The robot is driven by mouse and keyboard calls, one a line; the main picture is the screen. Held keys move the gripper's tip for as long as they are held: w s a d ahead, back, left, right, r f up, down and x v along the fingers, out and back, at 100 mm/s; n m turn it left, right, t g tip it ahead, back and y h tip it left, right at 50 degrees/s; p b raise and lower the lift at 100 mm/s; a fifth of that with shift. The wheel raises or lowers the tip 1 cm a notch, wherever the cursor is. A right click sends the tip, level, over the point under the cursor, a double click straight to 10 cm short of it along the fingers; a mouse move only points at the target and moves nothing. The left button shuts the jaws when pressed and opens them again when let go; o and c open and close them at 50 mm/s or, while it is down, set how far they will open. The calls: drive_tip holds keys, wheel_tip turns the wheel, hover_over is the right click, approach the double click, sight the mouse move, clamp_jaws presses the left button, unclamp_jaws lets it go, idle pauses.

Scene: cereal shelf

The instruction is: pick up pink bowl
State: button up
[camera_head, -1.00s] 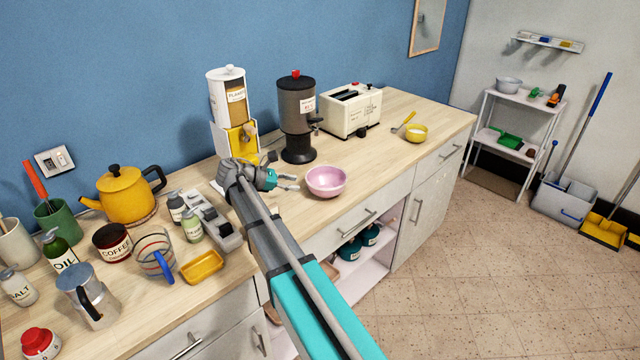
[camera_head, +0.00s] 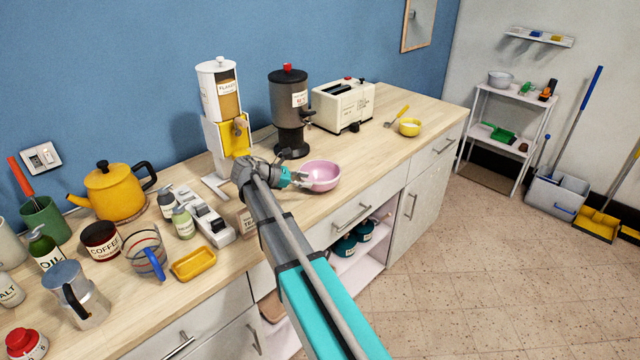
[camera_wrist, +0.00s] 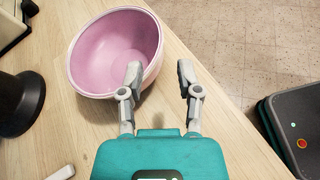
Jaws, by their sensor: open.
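The pink bowl (camera_head: 320,175) stands upright and looks empty on the wooden counter, near its front edge. In the wrist view the pink bowl (camera_wrist: 115,50) fills the upper left. My gripper (camera_head: 302,180) is at the bowl's left side in the head view. In the wrist view my gripper (camera_wrist: 158,72) is open, its two fingers apart. The left finger overlaps the bowl's near rim in the picture; I cannot tell whether it touches. The right finger is clear of the bowl, over the counter's edge.
A dark dispenser (camera_head: 290,110) stands behind the bowl, with a white and yellow flakes dispenser (camera_head: 224,110) to its left. A toaster (camera_head: 343,104) and a small yellow bowl (camera_head: 410,127) are farther right. The counter right of the pink bowl is clear.

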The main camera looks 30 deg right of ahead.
drive_tip(key=shift+x, duration=0.8)
drive_tip(key=shift+b+x, duration=1)
drive_tip(key=shift+x, duration=1)
drive_tip(key=shift+w+d+f, duration=0.15)
drive_tip(key=shift+d+f, duration=0.05)
drive_tip(key=shift+d, duration=0.4)
clamp_jaws()
